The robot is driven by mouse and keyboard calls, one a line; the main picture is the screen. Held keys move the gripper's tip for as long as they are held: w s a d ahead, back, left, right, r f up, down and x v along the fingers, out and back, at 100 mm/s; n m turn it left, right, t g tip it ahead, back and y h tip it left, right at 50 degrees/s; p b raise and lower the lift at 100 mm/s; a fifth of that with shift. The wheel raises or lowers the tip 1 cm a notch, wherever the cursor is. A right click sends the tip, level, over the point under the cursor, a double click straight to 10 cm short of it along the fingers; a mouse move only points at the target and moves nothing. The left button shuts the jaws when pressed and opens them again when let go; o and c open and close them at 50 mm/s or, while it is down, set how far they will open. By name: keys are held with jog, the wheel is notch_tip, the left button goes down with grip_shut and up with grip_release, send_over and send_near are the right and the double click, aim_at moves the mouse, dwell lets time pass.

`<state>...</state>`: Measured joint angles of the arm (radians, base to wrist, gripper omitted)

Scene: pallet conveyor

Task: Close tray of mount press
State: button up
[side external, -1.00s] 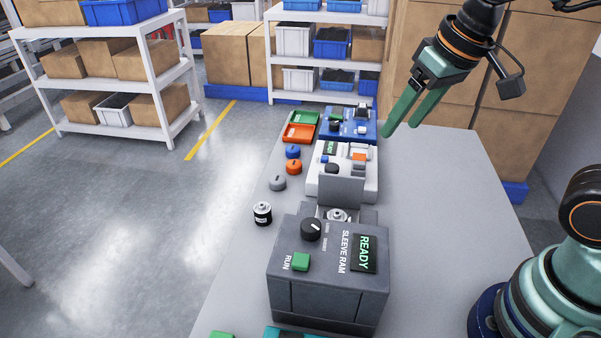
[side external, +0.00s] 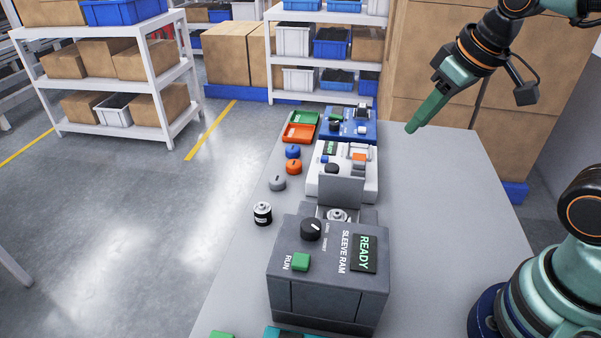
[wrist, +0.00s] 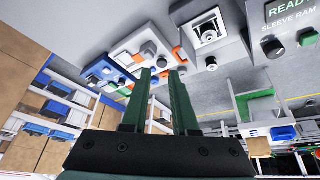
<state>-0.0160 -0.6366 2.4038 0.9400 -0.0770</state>
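Three machines stand in a row on the grey table, and no label reading "mount press" can be made out. Nearest is a dark grey machine (side external: 325,285) labelled SLEEVE RAM, with a READY display (side external: 364,253), a dial and a green RUN button. A silver round part (side external: 337,215) sits behind it. A white machine (side external: 325,182) with an orange part and a blue machine (side external: 360,127) stand farther back; their trays are too small to judge. My gripper (side external: 411,130) is raised right of the blue machine, touching nothing. In the wrist view its fingers (wrist: 159,75) are apart and empty.
Left of the machines lie a green tray (side external: 304,118), an orange tray (side external: 299,134), blue, orange and grey knob-like pieces, and a black-and-silver cylinder (side external: 262,213). The table's right side (side external: 450,200) is clear. Stacked boxes (side external: 530,80) stand behind.

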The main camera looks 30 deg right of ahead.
jog(key=w+a+n+g, duration=0.3)
jog(key=w+n, duration=0.1)
jog(key=w, duration=0.2)
jog(key=n+g, duration=0.2)
jog(key=n, duration=0.2)
send_over(339, 202)
jog(key=w+d, duration=0.2)
jog(key=d, duration=0.1)
notch_tip(339, 202, down, 16)
jog(key=shift+r, duration=0.2)
grip_shut()
jog(key=shift+r, duration=0.1)
dwell(0.7)
